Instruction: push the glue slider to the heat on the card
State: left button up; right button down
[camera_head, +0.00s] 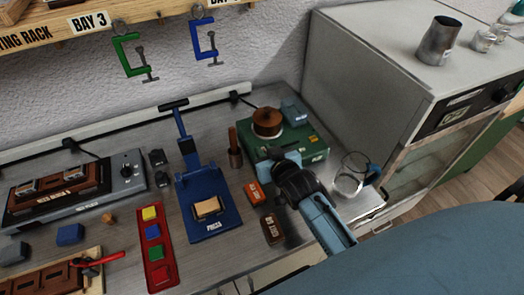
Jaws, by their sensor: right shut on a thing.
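The green glue heater box (309,139) stands on the bench against the wall, with a round brown pot (267,122) on top. My right gripper (272,155) is at the front face of this box, its arm reaching in from the lower right. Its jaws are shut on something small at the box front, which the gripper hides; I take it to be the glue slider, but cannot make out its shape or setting. A white label shows on the box front, right of the gripper. I cannot pick out the card with certainty. My left gripper is not in view.
An orange labelled block (254,193) and a brown labelled block (272,229) lie left of my right arm. A blue press (210,222) stands further left. A glass jar (349,181) is right of the arm, near the grey cabinet (365,85).

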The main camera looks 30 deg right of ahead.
jog(key=shift+d+p, duration=0.35)
jog(key=shift+d, duration=0.7)
jog(key=c, duration=1.4)
grip_release()
jog(key=shift+s, duration=0.1)
jog(key=v, duration=1.3)
jog(key=shift+s, duration=0.15)
